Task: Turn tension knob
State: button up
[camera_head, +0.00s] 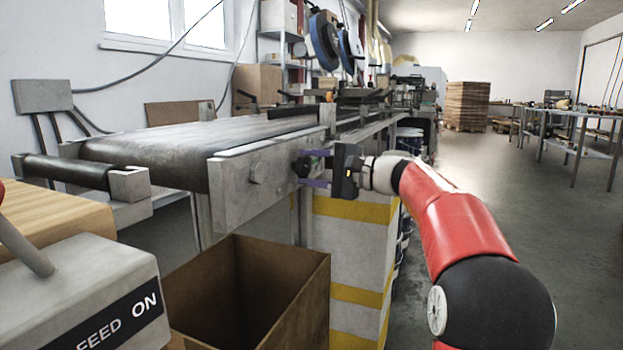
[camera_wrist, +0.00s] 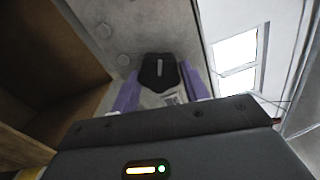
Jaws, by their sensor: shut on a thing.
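The tension knob (camera_head: 303,166) is a dark knob on the grey side plate at the near end of the conveyor. In the wrist view the black, lobed knob (camera_wrist: 159,71) is at upper centre, with a small light mark on its face. My gripper (camera_head: 312,169) reaches it from the right, with its purple fingers either side of the knob. In the wrist view my gripper (camera_wrist: 161,88) is shut on the knob, one finger at each side. The knob's shaft is hidden.
The conveyor belt (camera_head: 200,146) runs away behind the side plate (camera_head: 250,190). An open cardboard box (camera_head: 300,300) stands below the gripper. A white and yellow striped stack (camera_head: 350,240) stands under the conveyor. A grey FEED ON panel (camera_head: 90,300) is at lower left.

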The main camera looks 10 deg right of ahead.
jog(key=shift+n+b, duration=0.35)
jog(key=shift+n, duration=0.25)
jog(key=o, duration=1)
jog(key=shift+d, duration=0.1)
jog(key=v, duration=0.7)
jog(key=shift+s+d, duration=0.2)
jog(key=shift+s, duration=0.05)
